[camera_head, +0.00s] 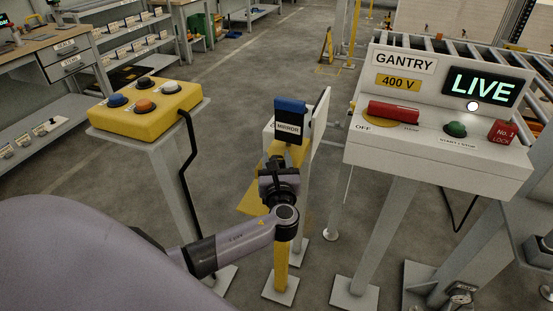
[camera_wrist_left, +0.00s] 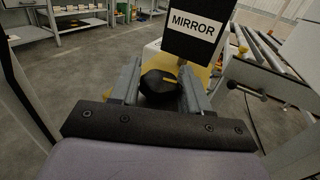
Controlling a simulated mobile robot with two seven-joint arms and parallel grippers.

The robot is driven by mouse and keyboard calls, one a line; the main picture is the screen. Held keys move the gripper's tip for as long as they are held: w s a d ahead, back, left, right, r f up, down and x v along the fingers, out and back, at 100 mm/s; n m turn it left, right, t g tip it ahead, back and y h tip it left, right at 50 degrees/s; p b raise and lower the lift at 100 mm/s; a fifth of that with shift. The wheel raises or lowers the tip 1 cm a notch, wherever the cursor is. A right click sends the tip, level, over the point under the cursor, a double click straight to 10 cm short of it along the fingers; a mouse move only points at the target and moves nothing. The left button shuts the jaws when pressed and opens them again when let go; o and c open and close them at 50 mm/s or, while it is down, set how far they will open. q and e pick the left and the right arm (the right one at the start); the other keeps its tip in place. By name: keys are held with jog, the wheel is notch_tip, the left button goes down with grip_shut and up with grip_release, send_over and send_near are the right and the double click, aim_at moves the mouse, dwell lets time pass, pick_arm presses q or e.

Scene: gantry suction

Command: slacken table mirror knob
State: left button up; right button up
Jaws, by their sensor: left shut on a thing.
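The mirror stand has a dark panel with a white MIRROR label (camera_head: 288,127) and a blue top, on a yellow post; the label also shows in the left wrist view (camera_wrist_left: 192,27). A black knob with a yellow mark (camera_wrist_left: 160,85) sits below the label. My left gripper (camera_head: 279,172) is at the stand, just below the panel. In the left wrist view its two fingers (camera_wrist_left: 158,92) lie on either side of the knob and are shut on it. In the head view the gripper hides the knob. My right gripper is not seen.
A yellow button box (camera_head: 150,112) on a pedestal stands left of the stand. A white gantry panel (camera_head: 420,150) with a red handle (camera_head: 393,112), green button (camera_head: 455,129) and LIVE display (camera_head: 481,86) stands close on the right. Rollers lie behind it. Open floor lies behind the stand.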

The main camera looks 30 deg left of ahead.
pick_arm(q)
jog(key=shift+n+g+y, duration=0.3)
jog(key=shift+y, duration=0.1)
jog(key=o, duration=1)
jog(key=shift+c, duration=0.2)
jog(key=v, duration=0.7)
jog(key=shift+d, duration=0.1)
